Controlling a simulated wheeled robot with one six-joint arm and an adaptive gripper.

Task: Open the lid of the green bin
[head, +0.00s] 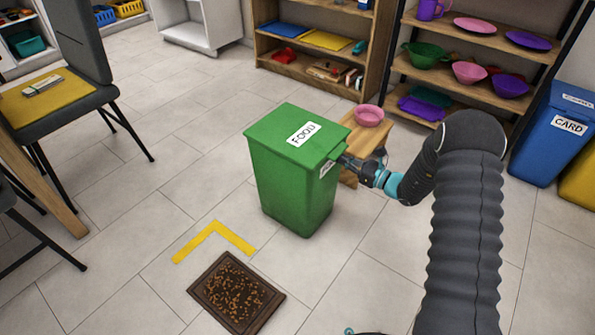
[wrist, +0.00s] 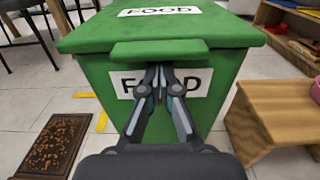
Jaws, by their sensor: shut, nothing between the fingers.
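The green bin (head: 293,187) stands upright on the tiled floor, with a white FOOD label on its front, which also shows in the wrist view (wrist: 124,84). Its green lid (head: 279,131) is closed flat on top and carries another FOOD label. A lip (wrist: 159,50) sticks out from the lid's front edge. My gripper (wrist: 160,73) is shut and empty, in front of the bin's label with its fingertips just below the lip. I cannot tell whether the tips touch the lip or the bin. In the head view my gripper (head: 343,160) reaches the bin's right side.
A small wooden stool (head: 366,136) with a pink bowl (head: 369,115) stands close behind my gripper. A brown doormat (head: 236,292) and a yellow floor mark (head: 214,240) lie in front of the bin. A blue CARD bin (head: 552,140) stands at the right.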

